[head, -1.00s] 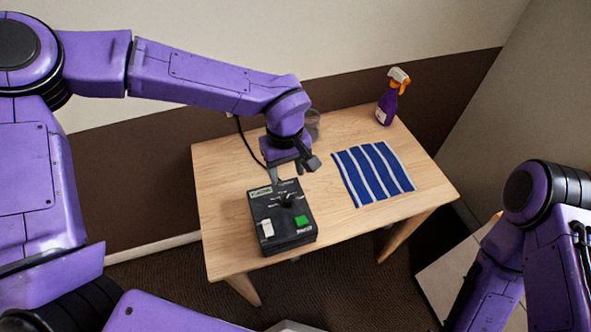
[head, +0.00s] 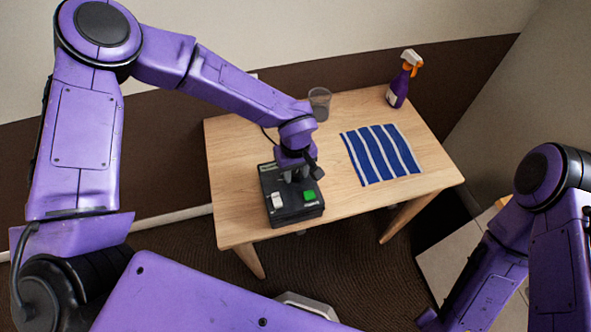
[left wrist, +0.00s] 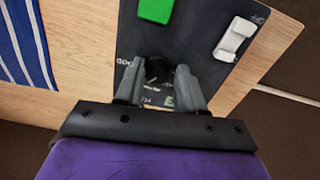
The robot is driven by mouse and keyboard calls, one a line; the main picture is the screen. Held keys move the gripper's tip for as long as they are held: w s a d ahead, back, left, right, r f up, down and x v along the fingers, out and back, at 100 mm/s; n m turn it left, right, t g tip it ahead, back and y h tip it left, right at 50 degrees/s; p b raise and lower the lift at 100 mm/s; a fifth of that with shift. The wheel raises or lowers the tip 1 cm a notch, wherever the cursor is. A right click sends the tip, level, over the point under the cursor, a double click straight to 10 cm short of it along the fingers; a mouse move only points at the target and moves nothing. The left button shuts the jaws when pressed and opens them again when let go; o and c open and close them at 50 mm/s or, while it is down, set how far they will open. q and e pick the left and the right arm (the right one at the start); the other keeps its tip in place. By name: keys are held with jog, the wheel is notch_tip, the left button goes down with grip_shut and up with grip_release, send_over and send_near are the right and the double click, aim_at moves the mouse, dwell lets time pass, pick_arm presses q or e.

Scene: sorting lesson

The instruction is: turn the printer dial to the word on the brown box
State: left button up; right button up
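The printer (head: 293,213) is a black box on the wooden table, with a green button (head: 310,195) and a white switch (head: 277,201) on top. My left gripper (head: 297,178) points down over the back part of its top, where the dial was seen earlier. In the left wrist view the two grey fingers (left wrist: 158,78) stand apart over the panel, with small white printed marks (left wrist: 152,85) between them. The dial is hard to make out there, dark on dark; I cannot tell whether the fingers touch it. No brown box can be made out. My right gripper is out of view.
A blue and white striped cloth (head: 381,155) lies right of the printer on the wooden table (head: 330,130). A purple spray bottle (head: 400,85) stands at the back right corner, and a clear cup (head: 320,103) at the back edge, close behind my left arm.

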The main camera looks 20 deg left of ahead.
pick_arm(q)
jog(key=shift+w+f, duration=0.1)
grip_shut()
jog(key=shift+n, duration=0.3)
jog(key=n+p, duration=0.1)
jog(key=n, duration=0.2)
jog(key=shift+n+p, duration=0.4)
jog(key=shift+n, duration=1.6)
jog(key=shift+f, duration=0.1)
jog(key=o, duration=0.5)
grip_release()
jog(key=shift+a, duration=0.15)
